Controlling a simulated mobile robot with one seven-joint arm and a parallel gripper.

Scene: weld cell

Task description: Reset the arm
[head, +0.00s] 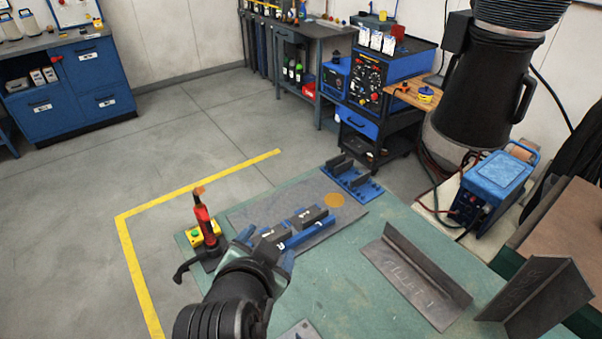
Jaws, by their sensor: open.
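My gripper (268,254) is low in the picture, reaching from the bottom edge over the left part of the green table (330,295). Its fingers point away from me, near a blue fixture bar (308,235) with dark blocks on a grey plate (352,212). It is open. I see nothing held between the fingers, and I cannot tell how high they are above the plate.
A red torch-like tool (204,222) stands upright close left of my gripper, by a yellow box (196,238). A blue fixture (352,180) sits at the table's back. A steel angle piece (415,275) lies right. Floor beyond the yellow line (125,250) is clear.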

